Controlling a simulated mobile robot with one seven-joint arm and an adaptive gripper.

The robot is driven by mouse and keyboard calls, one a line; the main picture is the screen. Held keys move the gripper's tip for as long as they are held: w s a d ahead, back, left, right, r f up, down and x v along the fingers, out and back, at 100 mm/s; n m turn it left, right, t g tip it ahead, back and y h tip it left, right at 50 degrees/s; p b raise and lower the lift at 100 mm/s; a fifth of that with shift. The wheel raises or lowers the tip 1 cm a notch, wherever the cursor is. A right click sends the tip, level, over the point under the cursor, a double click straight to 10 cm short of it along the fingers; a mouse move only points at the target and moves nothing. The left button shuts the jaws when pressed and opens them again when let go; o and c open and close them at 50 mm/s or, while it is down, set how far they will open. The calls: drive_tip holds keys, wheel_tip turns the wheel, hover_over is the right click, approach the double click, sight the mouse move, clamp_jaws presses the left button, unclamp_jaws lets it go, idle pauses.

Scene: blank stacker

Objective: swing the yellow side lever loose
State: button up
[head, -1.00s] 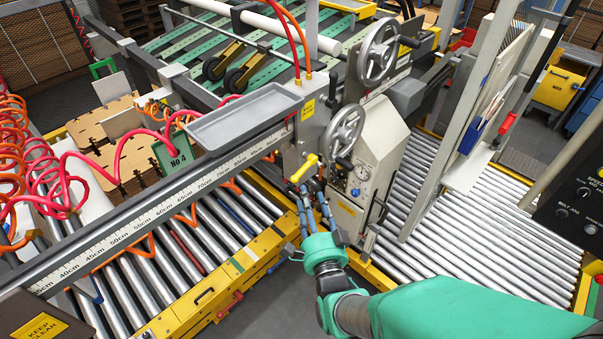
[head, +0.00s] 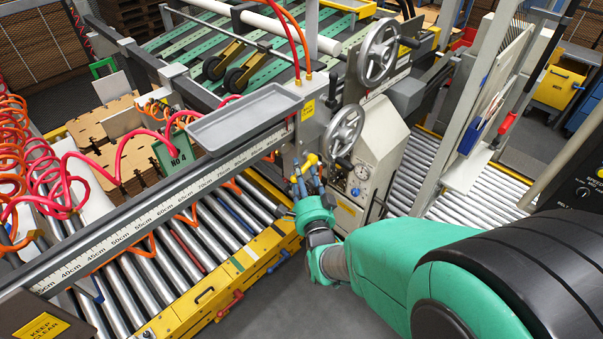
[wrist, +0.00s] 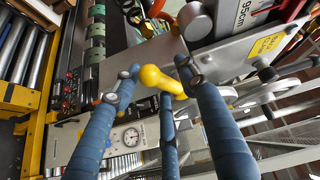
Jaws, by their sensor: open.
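The yellow side lever (wrist: 160,80) shows in the wrist view as a rounded yellow knob and handle. It lies between the blue-wrapped fingers of my gripper (wrist: 158,76), near their tips. The fingers stand apart around it, and I cannot tell whether any of them touches it. In the head view my gripper (head: 307,176) is up at the side of the machine, just below the handwheel. Only a small yellow part of the lever (head: 311,159) shows there; the fingers cover the rest.
A handwheel (head: 343,131) and a gauge (head: 362,172) sit close to the right of my gripper. The ruler beam (head: 150,213) and a grey tray (head: 243,118) are on the left. Roller conveyors run on both sides. The floor in front (head: 285,310) is clear.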

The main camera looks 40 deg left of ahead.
clamp_jaws()
drive_tip(key=shift+r, duration=0.1)
drive_tip(key=shift+s+r+m+h, duration=0.1)
drive_tip(key=shift+r+m+h, duration=0.25)
drive_tip(key=shift+m, duration=0.25)
unclamp_jaws()
drive_tip(key=shift+f, duration=0.1)
